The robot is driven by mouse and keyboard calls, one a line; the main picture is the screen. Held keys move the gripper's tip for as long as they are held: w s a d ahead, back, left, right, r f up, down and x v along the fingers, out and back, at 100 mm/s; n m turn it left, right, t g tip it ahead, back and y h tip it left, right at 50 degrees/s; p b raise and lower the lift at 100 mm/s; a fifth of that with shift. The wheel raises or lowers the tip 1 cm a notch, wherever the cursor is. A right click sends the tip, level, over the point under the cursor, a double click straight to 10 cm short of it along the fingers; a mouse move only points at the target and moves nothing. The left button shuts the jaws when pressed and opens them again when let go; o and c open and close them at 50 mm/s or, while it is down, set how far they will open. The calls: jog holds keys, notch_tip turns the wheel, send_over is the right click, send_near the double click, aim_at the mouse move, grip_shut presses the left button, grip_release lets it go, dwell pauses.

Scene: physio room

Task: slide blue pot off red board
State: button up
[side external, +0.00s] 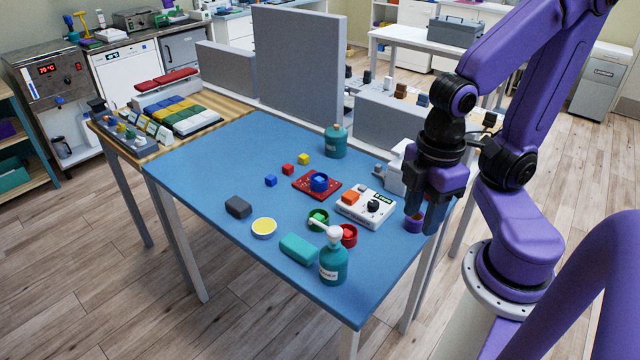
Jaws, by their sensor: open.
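The red board (302,186) lies flat on the blue table, right of the middle. The blue pot (319,183) stands on the red board, toward its right part, and a small blue block seems to sit in or on the pot. My gripper (420,222) points down at the table's right edge, its fingers apart. It is well to the right of the board and apart from the pot. A purple pot (412,226) shows at or behind the fingers; I cannot tell whether it lies between them.
A white device (373,221) with an orange block and a dark knob stands between gripper and board. Green (316,222) and red (348,237) pots and a teal pump bottle (333,262) stand in front. A teal bottle (336,143) is behind.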

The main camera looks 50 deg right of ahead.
jog(key=o, duration=0.7)
jog(key=shift+c, duration=0.2)
jog(key=shift+o, duration=1)
jog(key=shift+w+a+m, duration=0.15)
jog(key=shift+w+m, duration=0.15)
jog(key=shift+w, duration=0.05)
jog(key=w+d+m, duration=0.1)
jog(key=w+m, duration=1.7)
jog(key=w, duration=0.6)
jog(key=w+d+f+m, duration=0.2)
jog(key=w+d+m, duration=0.4)
jog(key=d, duration=0.3)
jog(key=w+d+f+m, duration=0.3)
jog(key=w+d+m, duration=0.4)
jog(key=d+m, duration=0.2)
jog(key=shift+d+m, duration=0.3)
jog(key=shift+d, duration=0.2)
jog(key=shift+f, duration=0.1)
